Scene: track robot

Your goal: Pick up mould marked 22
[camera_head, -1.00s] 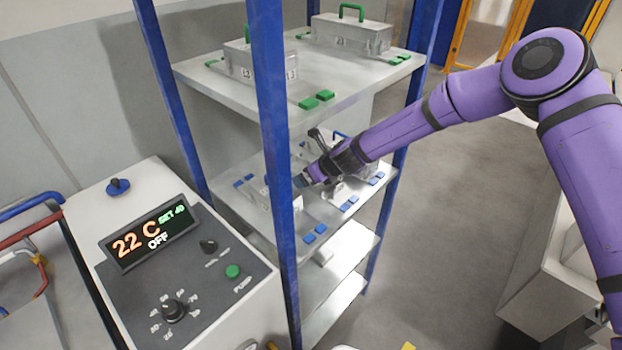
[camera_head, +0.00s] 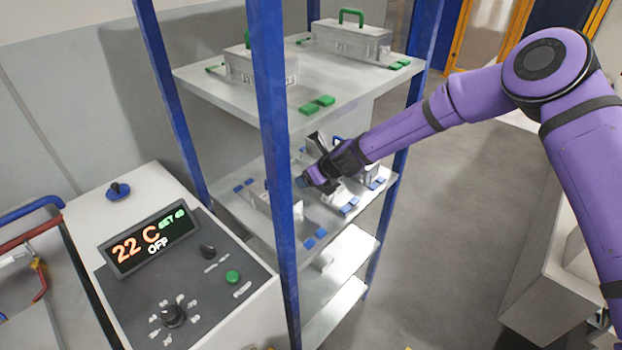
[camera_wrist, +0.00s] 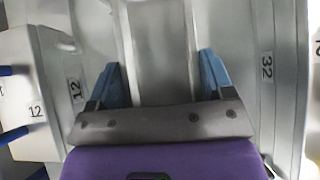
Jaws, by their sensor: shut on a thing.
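My gripper (camera_head: 308,180) is over the middle shelf of the rack, among the grey moulds there. In the wrist view its two blue fingers (camera_wrist: 160,80) are on either side of a pale grey mould part (camera_wrist: 163,45), and it is shut on this. No number shows on the held part, so I cannot read whether it is 22. A mould marked 12 (camera_wrist: 30,75) is to the left in the wrist view. A surface marked 32 (camera_wrist: 268,95) is to the right. In the head view my gripper and a rack post hide much of the middle moulds.
The blue rack post (camera_head: 272,130) stands close in front of my gripper. The upper shelf (camera_head: 270,110) is above it, with green-handled moulds (camera_head: 350,40). Blue pads (camera_head: 315,238) lie on the middle shelf. A control panel (camera_head: 180,270) reading 22 C is at left.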

